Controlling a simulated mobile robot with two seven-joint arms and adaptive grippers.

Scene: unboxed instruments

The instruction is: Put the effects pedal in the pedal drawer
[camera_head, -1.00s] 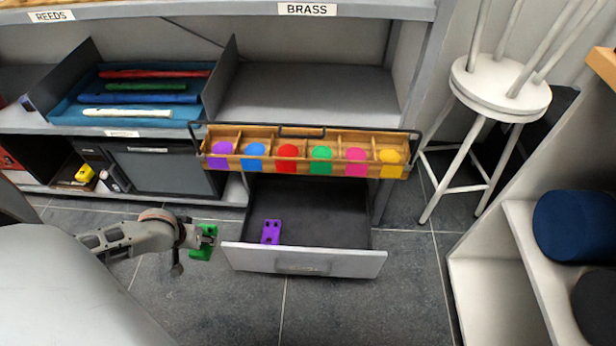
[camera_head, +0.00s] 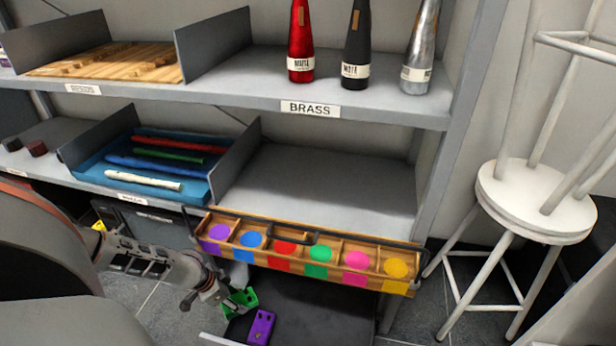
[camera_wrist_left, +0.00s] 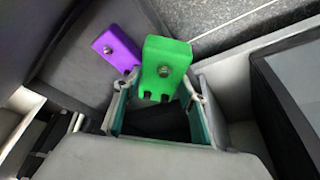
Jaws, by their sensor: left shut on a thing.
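A green effects pedal (camera_head: 240,302) is held in my left gripper (camera_head: 222,295), which is shut on it. In the left wrist view the green pedal (camera_wrist_left: 166,62) stands out between the two fingers (camera_wrist_left: 160,105). The open drawer (camera_head: 310,305) is at the bottom of the head view, with a purple pedal (camera_head: 262,326) lying inside. The purple pedal also shows in the left wrist view (camera_wrist_left: 115,48), just left of the green one. The green pedal appears at or over the drawer's left side; its height above the floor of the drawer is unclear. My right gripper is not in view.
A wooden tray with coloured compartments (camera_head: 295,262) sits at the shelf edge above the drawer, close to my left arm. Mutes (camera_head: 356,45) stand on the upper shelf. A blue tray of recorders (camera_head: 150,172) is at left. A white stool (camera_head: 535,203) stands at right.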

